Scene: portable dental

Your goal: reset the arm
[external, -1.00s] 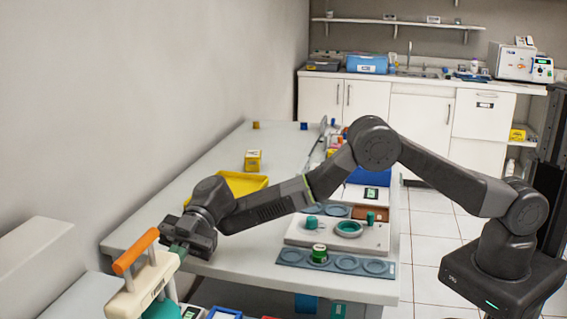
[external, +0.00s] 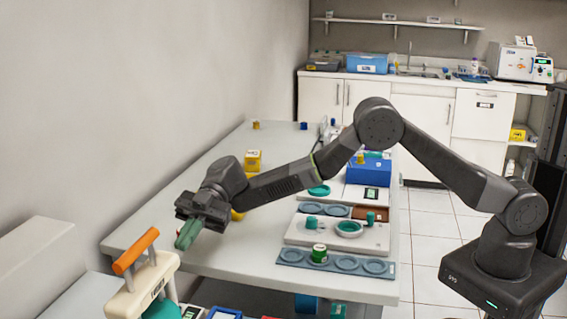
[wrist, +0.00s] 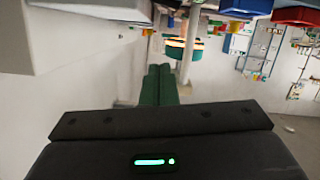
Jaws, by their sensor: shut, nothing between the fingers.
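My gripper (external: 187,236) has green fingers that are shut with nothing between them. In the external view it hangs over the near left part of the table (external: 150,225), pointing down and to the left. It is above and to the right of a cream caddy with an orange handle (external: 136,251), apart from it. In the wrist view the gripper's green fingers (wrist: 159,72) lie side by side, and an orange and green item shows beyond them. My arm reaches from the right across the table, bent upward at the elbow.
A grey tray with round recesses (external: 337,264) holds a green-lidded jar (external: 319,253). Behind it is a white tray with a green ring (external: 349,228). A blue box (external: 369,172) and a yellow box (external: 253,160) stand farther back. The wall runs along the left.

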